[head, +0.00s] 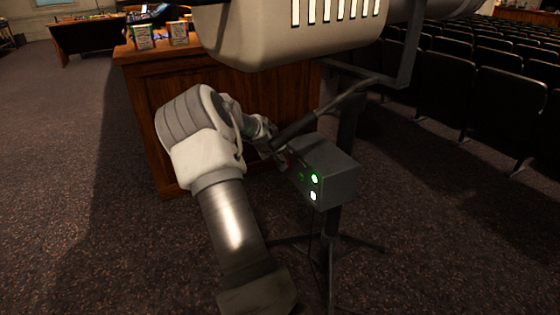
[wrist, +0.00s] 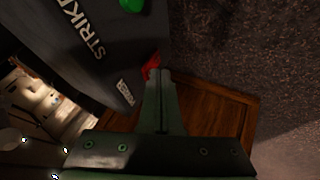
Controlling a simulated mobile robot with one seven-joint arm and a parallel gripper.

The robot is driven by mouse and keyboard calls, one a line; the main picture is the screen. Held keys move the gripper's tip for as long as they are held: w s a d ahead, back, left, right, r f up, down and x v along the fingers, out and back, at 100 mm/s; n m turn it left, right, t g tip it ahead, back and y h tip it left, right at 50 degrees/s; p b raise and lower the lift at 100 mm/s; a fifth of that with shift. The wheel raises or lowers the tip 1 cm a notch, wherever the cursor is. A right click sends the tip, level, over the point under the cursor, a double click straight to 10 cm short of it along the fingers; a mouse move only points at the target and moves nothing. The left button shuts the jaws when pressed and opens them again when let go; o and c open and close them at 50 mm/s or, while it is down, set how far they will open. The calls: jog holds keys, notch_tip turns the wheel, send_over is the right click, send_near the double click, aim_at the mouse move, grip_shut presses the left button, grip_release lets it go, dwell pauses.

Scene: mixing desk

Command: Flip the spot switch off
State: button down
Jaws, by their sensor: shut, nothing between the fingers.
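The grey control box (head: 335,182) is on the lamp stand, with lit green and whitish lights on its front. In the wrist view the box face (wrist: 75,45) carries the labels STRIKE and POWER and a green button (wrist: 131,4). A red switch (wrist: 151,66) sits by the POWER label, partly hidden by my fingertips. My gripper (wrist: 161,73) is shut and empty, its tips right at the red switch; I cannot tell if they touch it. In the head view my gripper (head: 285,162) is at the left side of the box, largely hidden by my arm.
The beige spot lamp housing (head: 285,45) is above the box, with a dark bracket (head: 350,95). The tripod stand (head: 333,255) spreads its legs on the carpet. A wooden desk (head: 140,95) is behind; rows of black seats (head: 505,100) are at right.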

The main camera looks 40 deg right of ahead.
jog(key=shift+s+d+r, duration=0.1)
jog(key=shift+d, duration=0.2)
jog(key=shift+r, duration=0.1)
jog(key=shift+r+p, duration=0.6)
jog(key=shift+r, duration=0.1)
jog(key=shift+a, duration=0.1)
